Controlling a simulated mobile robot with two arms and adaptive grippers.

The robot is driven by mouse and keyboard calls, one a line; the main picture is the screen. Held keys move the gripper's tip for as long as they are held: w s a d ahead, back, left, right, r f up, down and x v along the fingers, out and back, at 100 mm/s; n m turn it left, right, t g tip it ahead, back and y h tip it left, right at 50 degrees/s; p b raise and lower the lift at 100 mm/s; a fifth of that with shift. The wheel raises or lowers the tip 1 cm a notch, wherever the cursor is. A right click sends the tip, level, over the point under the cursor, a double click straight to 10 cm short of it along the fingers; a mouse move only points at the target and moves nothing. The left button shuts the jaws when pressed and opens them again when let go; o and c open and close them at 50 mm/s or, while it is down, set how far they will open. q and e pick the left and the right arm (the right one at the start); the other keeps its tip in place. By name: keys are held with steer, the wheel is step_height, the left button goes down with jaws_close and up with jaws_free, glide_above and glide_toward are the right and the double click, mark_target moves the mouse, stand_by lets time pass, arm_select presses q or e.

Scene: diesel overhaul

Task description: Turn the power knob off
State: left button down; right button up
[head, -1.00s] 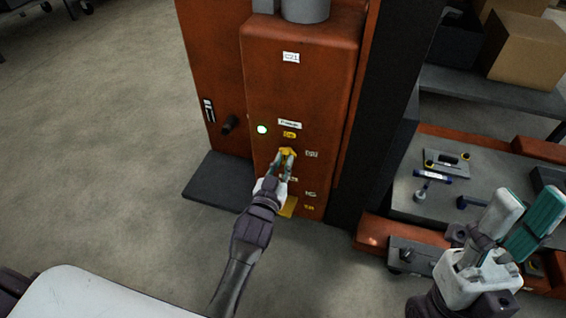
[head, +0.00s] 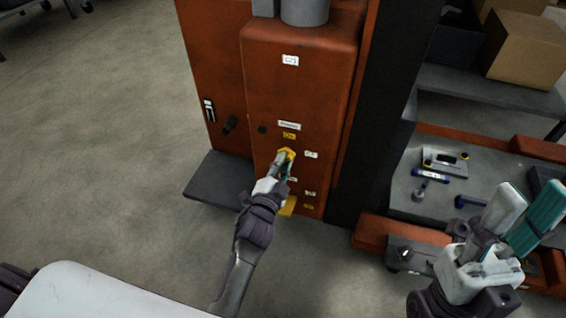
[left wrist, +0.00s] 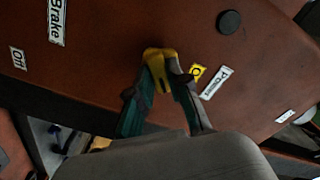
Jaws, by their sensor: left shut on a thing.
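The yellow power knob (head: 287,153) is on the front of the orange control cabinet (head: 300,85), below the "Power" label (head: 289,125). It also shows in the left wrist view (left wrist: 158,57). My left gripper (head: 283,163) is shut on the knob, with a finger on each side of it; the fingers partly hide it. The indicator lamp (head: 262,129) left of the label is dark, and it is a dark disc in the left wrist view (left wrist: 229,22). My right gripper (head: 527,210) is open and empty at the lower right, away from the cabinet.
A second yellow part (head: 288,207) sits lower on the cabinet, partly behind my left gripper. A "Brake" label (left wrist: 57,20) and an "Off" label (left wrist: 18,57) are on the panel. A workbench (head: 405,185) with tools stands at the right.

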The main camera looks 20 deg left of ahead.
mark_target(285, 161)
arm_select(q)
steer(key=shift+d, duration=0.1)
steer(key=m, duration=0.3)
steer(key=shift+m, duration=1)
steer(key=shift+f+m+b, duration=0.15)
steer(key=shift+m+b, duration=0.4)
steer(key=shift+m, duration=0.55)
steer(key=c, duration=1)
jaws_free()
steer(key=shift+m, duration=0.3)
steer(key=s, duration=0.4)
